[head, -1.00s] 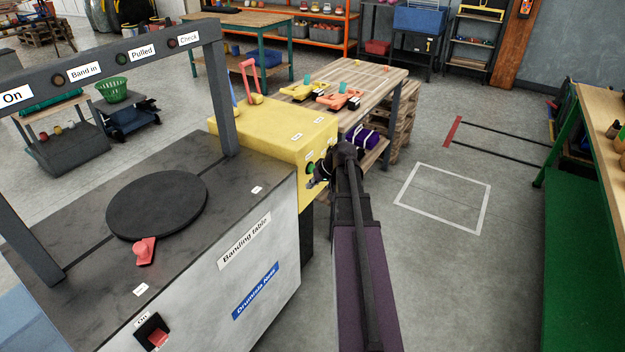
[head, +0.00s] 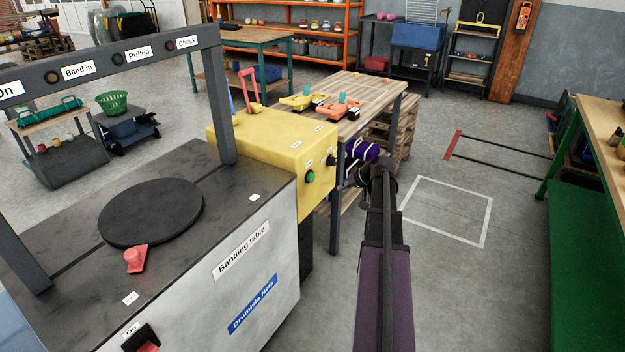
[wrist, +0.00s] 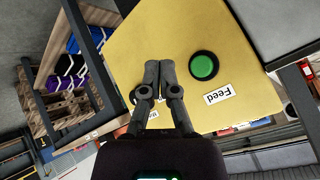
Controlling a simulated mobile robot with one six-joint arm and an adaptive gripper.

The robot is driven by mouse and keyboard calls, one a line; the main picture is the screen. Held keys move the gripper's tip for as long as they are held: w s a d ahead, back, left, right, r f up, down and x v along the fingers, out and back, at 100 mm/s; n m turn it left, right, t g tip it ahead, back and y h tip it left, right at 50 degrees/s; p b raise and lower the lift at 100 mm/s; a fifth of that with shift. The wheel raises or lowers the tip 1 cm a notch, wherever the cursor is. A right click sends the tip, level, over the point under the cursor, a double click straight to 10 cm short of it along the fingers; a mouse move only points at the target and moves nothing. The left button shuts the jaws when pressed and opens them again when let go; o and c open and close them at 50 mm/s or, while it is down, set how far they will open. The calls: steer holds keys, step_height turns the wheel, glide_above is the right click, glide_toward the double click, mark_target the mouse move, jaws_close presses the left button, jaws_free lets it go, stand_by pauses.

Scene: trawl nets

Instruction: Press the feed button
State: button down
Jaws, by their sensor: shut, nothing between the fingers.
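The green feed button (head: 310,177) is on the end face of the yellow box (head: 262,140). In the wrist view the round green button (wrist: 204,66) sits in a dark ring beside a label reading "Feed" (wrist: 218,95). My gripper (head: 352,178) is shut and empty, to the right of the box and apart from the button in the head view. In the wrist view my gripper's fingertips (wrist: 160,66) lie together, left of the button and over the yellow face. They partly hide another dark round part there.
A wooden table (head: 365,95) stands behind my gripper. Floor to the right is open.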

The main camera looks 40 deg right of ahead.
steer(key=shift+w, duration=0.15)
steer(key=w+a, duration=0.3)
steer(key=w, duration=0.4)
steer(key=shift+w+a, duration=0.2)
steer(key=shift+w, duration=0.15)
steer(key=shift+w+a, duration=0.2)
steer(key=shift+w, duration=0.3)
steer(key=shift+w+a, duration=0.15)
steer(key=shift+w, duration=0.3)
stand_by(2.6)
steer(key=shift+s, duration=0.1)
stand_by(0.3)
steer(key=shift+s+d, duration=0.35)
steer(key=shift+s, duration=0.45)
steer(key=s, duration=0.1)
steer(key=s+d, duration=0.1)
steer(key=s, duration=0.1)
steer(key=s+d, duration=0.1)
steer(key=shift+s, duration=0.3)
stand_by(0.4)
steer(key=shift+s, duration=0.1)
stand_by(0.8)
